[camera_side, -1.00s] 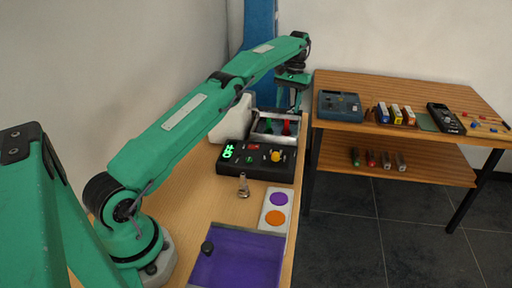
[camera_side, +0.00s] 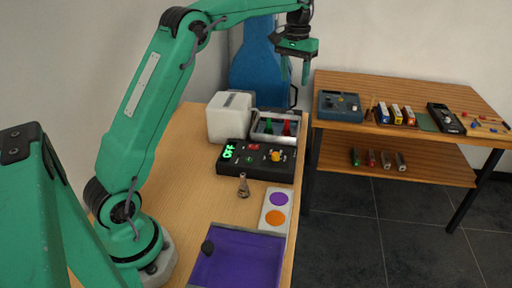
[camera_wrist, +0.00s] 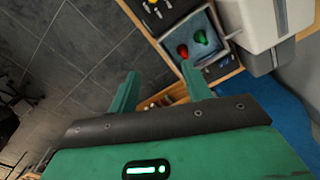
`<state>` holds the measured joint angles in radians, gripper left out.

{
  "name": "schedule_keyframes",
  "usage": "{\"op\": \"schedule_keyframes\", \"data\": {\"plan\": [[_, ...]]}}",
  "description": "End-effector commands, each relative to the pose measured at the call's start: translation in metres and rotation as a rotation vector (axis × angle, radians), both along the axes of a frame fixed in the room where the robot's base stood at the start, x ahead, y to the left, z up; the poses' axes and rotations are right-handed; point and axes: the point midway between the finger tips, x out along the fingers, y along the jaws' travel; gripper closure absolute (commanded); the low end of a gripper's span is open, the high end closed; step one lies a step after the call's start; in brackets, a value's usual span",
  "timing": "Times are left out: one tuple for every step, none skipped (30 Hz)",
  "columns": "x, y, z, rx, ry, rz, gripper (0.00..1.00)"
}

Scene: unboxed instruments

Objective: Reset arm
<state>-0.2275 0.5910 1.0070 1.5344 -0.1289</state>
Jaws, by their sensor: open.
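My gripper (camera_side: 295,72) is open and empty, raised in the air above the far end of the wooden table (camera_side: 180,165). In the wrist view its two green fingers (camera_wrist: 160,95) stand apart with nothing between them. Below it, in the side view, a grey tray (camera_side: 257,137) holds a green piece (camera_side: 268,127) and a red piece (camera_side: 286,128). In the wrist view the red piece (camera_wrist: 183,51) and the green piece (camera_wrist: 201,37) show inside the tray, apart from the fingers.
A white box (camera_side: 230,117) stands left of the tray. A black control box (camera_side: 238,170) with a green display, a small metal piece (camera_side: 243,187), a card with purple and orange discs (camera_side: 267,209) and a purple tray (camera_side: 240,262) lie nearer. A second table (camera_side: 400,90) stands at right.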

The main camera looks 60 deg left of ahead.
Motion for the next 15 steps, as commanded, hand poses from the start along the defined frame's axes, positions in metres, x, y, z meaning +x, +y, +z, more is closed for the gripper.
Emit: {"op": "schedule_keyframes", "data": {"plan": [[-0.008, -0.006, 0.009, 0.003, -0.015, -0.012, 0.51], [-0.012, -0.01, 0.013, 0.006, -0.023, -0.019, 0.51], [-0.018, -0.014, 0.017, 0.008, -0.034, -0.027, 0.51], [-0.022, -0.017, 0.021, 0.009, -0.041, -0.033, 0.51], [-0.026, -0.02, 0.024, 0.012, -0.05, -0.038, 0.51], [-0.033, -0.023, 0.028, 0.013, -0.06, -0.046, 0.51], [-0.037, -0.026, 0.031, 0.016, -0.069, -0.052, 0.51], [-0.042, -0.029, 0.034, 0.018, -0.078, -0.058, 0.51], [-0.049, -0.033, 0.037, 0.019, -0.088, -0.066, 0.51], [-0.053, -0.036, 0.039, 0.021, -0.096, -0.072, 0.51], [-0.059, -0.039, 0.042, 0.023, -0.103, -0.078, 0.51], [-0.066, -0.043, 0.044, 0.025, -0.114, -0.086, 0.51], [-0.071, -0.046, 0.046, 0.027, -0.122, -0.092, 0.51], [-0.076, -0.048, 0.048, 0.028, -0.13, -0.098, 0.51], [-0.083, -0.052, 0.05, 0.031, -0.141, -0.107, 0.51]]}}
